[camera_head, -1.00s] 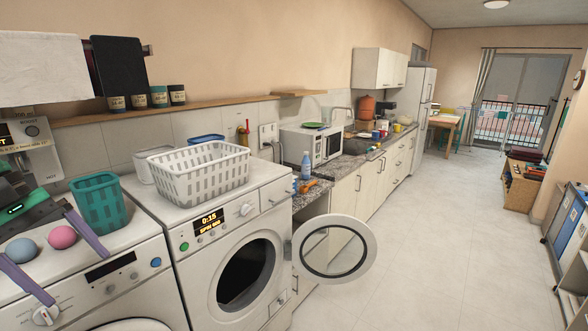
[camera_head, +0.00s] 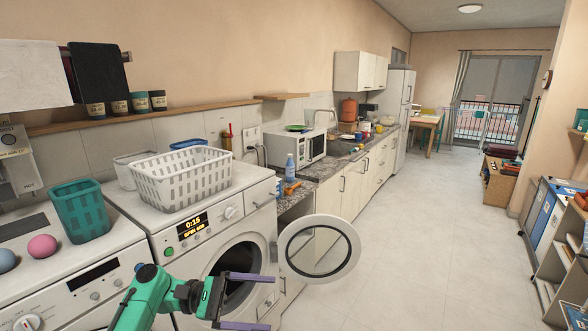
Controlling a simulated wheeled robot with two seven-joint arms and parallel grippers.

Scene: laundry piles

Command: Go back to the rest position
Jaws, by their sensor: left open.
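My left gripper (camera_head: 243,300) is open and empty, in front of the washing machine with the open door. Its green arm comes in from the bottom left. The washing machine (camera_head: 205,230) shows a lit display reading 0:15. Its round door (camera_head: 353,247) stands wide open to the right. My right gripper is not in view.
A white laundry basket (camera_head: 182,182) stands on the washing machine. A teal basket (camera_head: 80,212) and a pink ball (camera_head: 42,246) lie on the left machine. A blue bottle (camera_head: 290,167) stands on the counter. The tiled floor (camera_head: 430,240) is clear. A shelf (camera_head: 560,235) stands right.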

